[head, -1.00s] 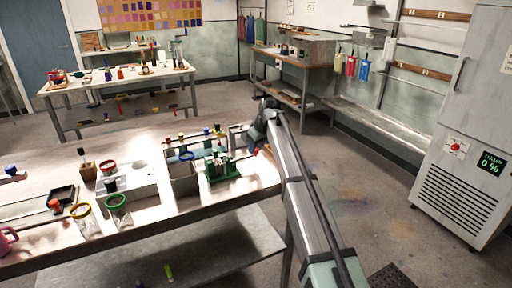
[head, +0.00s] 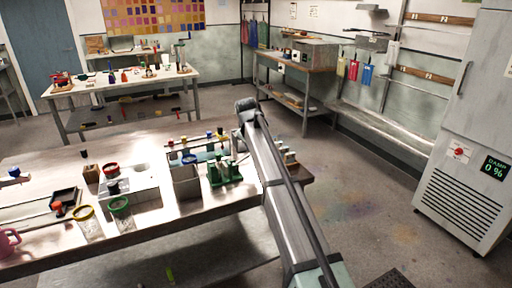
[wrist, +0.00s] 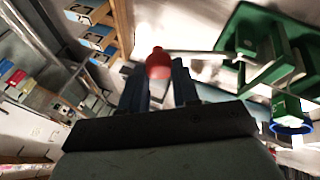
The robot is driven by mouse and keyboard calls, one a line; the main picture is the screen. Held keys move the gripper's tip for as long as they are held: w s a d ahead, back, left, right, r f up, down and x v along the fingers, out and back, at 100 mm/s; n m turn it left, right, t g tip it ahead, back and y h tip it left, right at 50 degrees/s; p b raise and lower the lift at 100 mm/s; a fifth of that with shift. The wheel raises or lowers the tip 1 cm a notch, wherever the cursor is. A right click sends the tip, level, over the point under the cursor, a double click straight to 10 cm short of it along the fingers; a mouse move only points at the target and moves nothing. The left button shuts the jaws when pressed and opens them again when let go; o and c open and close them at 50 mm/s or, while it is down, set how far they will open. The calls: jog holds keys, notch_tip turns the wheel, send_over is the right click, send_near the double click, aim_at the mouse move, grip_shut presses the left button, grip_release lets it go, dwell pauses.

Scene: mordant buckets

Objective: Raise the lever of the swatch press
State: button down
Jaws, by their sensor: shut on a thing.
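In the wrist view my gripper (wrist: 159,80) is shut on a red knob (wrist: 158,62), which sits between its two dark fingers. A thin pale rod (wrist: 195,51) runs right from beside the knob, like a lever. My arm and wrist hide the knob there.
Small blocks (head: 285,156) lie right of my arm.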

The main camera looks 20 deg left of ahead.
jog(key=shift+s+a+r, duration=0.4)
jog(key=shift+r, duration=0.05)
jog(key=shift+s+a+r, duration=0.1)
jog(key=shift+a, duration=0.05)
jog(key=shift+s, duration=0.15)
jog(key=c, duration=0.8)
grip_release()
jog(key=shift+r, duration=0.1)
jog(key=v, duration=1.3)
jog(key=shift+s+r, duration=0.2)
jog(key=shift+r, duration=0.05)
